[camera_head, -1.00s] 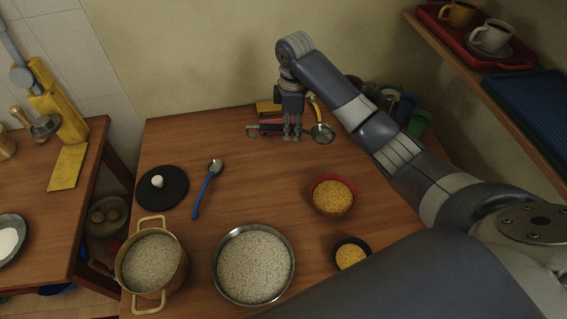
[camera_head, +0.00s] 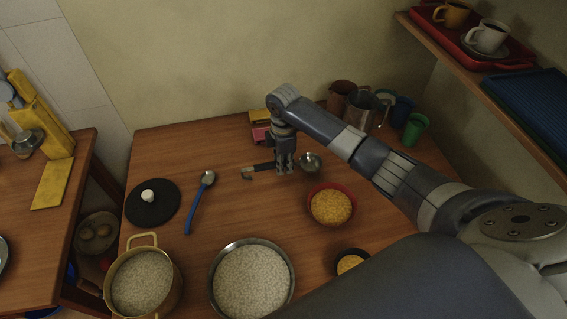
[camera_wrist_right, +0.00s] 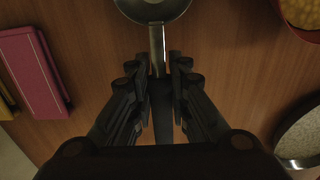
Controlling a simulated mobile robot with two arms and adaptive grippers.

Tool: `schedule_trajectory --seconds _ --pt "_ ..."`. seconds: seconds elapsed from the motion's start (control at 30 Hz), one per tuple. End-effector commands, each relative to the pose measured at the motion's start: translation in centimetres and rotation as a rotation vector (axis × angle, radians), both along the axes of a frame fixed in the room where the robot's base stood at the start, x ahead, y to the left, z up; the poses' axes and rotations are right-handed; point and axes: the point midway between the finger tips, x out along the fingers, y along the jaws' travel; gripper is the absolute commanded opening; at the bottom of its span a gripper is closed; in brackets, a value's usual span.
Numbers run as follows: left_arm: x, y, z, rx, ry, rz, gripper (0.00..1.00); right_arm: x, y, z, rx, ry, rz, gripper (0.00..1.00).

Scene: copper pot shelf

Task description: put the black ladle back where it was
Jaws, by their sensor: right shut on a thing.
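The black ladle, with its round metal bowl (camera_head: 311,162) and dark handle (camera_head: 262,167), is held sideways over the back middle of the wooden table. The hooked handle end points left and the bowl points right. My right gripper (camera_head: 286,170) points down and is shut on the handle between hook and bowl. In the right wrist view, the fingers (camera_wrist_right: 157,95) lie on both sides of the handle, and the ladle's metal neck (camera_wrist_right: 157,48) runs up to the bowl at the top edge. Whether the ladle touches the table cannot be told. My left gripper is not in view.
A pink box (camera_head: 261,132) and yellow box (camera_head: 259,117) stand by the wall. A metal pitcher (camera_head: 362,110) and green cup (camera_head: 416,128) are behind my arm. A red bowl (camera_head: 330,206) is in front right. A blue spoon (camera_head: 196,204) and black lid (camera_head: 152,203) lie left.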

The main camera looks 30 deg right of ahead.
Motion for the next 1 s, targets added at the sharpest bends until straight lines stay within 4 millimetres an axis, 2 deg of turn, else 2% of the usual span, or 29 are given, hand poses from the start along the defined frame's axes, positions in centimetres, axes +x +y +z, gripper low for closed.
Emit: schedule_trajectory --seconds 0.4,0.43,0.5,0.83,1.0 --pt "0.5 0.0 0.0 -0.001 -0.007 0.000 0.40 0.0 0.0 -0.9 -0.001 -0.002 -0.001 0.00" --pt "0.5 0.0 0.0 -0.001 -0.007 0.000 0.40 0.0 0.0 -0.9 -0.001 -0.002 -0.001 0.21" --pt "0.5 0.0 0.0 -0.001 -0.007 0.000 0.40 0.0 0.0 -0.9 -0.001 -0.002 -0.001 0.37" --pt "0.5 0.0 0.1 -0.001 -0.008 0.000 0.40 0.1 0.0 -0.8 -0.001 -0.002 -0.001 0.37" --pt "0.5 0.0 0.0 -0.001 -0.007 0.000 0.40 0.2 0.0 0.8 0.001 -0.005 0.000 0.37"
